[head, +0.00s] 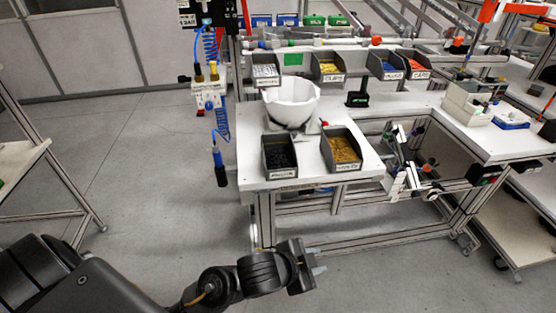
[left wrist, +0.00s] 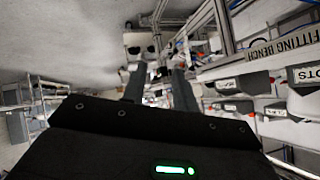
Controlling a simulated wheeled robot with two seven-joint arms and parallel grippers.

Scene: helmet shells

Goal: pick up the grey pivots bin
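Two grey open bins stand at the bench's near edge. The left one (head: 280,155) holds dark parts and the right one (head: 342,150) holds yellow-brown parts. Their labels are too small in the head view to read surely. In the left wrist view a grey bin (left wrist: 305,100) is cut off at the right edge; its label ends in "OTS", which fits pivots. My left gripper (head: 316,260) is in front of the bench, apart from the bins. Its fingers (left wrist: 159,88) are spread with nothing between them. My right gripper is out of view.
A white helmet shell (head: 290,100) sits behind the two front bins on the white bench (head: 250,180). More bins (head: 328,68) line the back. A blue coiled hose with a tool (head: 220,165) hangs at the bench's left side. Floor (head: 150,170) to the left is clear.

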